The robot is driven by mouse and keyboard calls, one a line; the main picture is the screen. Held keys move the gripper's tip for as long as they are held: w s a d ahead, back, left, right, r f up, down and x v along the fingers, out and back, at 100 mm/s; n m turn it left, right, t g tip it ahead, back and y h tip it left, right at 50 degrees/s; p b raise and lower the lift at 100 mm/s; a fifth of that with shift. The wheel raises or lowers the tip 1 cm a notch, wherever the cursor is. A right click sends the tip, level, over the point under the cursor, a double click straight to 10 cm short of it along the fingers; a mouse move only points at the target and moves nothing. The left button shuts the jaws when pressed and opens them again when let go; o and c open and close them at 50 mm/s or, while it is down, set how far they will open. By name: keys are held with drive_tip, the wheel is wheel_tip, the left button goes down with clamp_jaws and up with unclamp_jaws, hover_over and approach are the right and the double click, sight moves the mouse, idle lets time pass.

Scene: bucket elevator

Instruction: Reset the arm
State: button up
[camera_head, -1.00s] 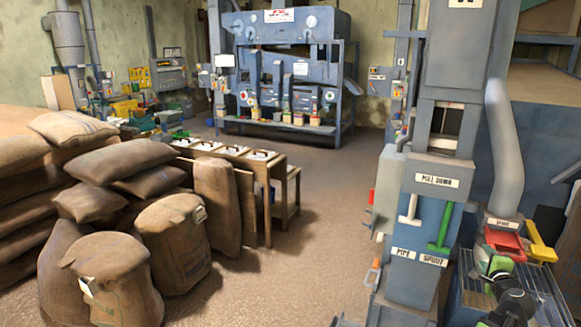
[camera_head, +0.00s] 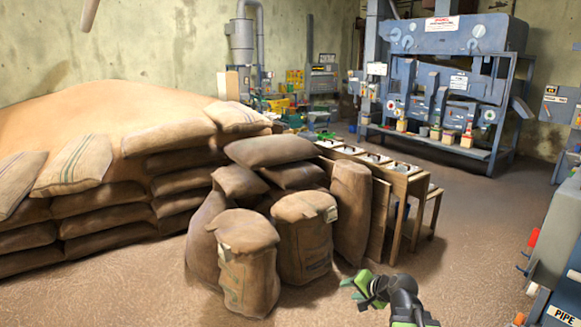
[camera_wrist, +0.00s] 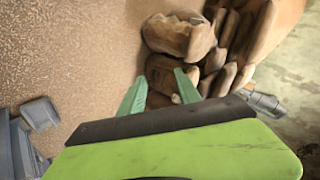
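My gripper (camera_head: 357,288) is at the bottom of the head view, on the black and green arm, in front of the standing sacks and over bare floor. In the wrist view my gripper (camera_wrist: 162,82) shows two green fingers spread apart, with nothing between them but the view of floor and sacks beyond. It touches nothing that I can see. The bucket elevator's blue-grey casing (camera_head: 555,270) stands at the right edge of the head view, mostly cut off.
Full sacks (camera_head: 247,265) stand left of my arm, before a stacked sack wall (camera_head: 110,210) and a grain heap (camera_head: 110,110). A wooden bench (camera_head: 400,190) stands behind. A blue machine (camera_head: 450,90) is at the back right. Brown floor (camera_head: 460,230) is open between bench and elevator.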

drive_tip(key=s+a+f+n+g+h, duration=0.1)
drive_tip(key=s+a+f+n+g, duration=0.55)
drive_tip(key=a, duration=0.45)
drive_tip(key=s+d+f+n+g+h, duration=0.1)
drive_tip(key=s+d+f+g+h, duration=0.1)
drive_tip(key=s+d, duration=0.3)
drive_tip(key=s+h, duration=0.1)
drive_tip(key=s, duration=0.3)
drive_tip(key=shift+d, duration=0.35)
drive_tip(key=shift+d+f+n, duration=0.1)
drive_tip(key=shift+d+n, duration=0.05)
drive_tip(key=shift+n, duration=0.1)
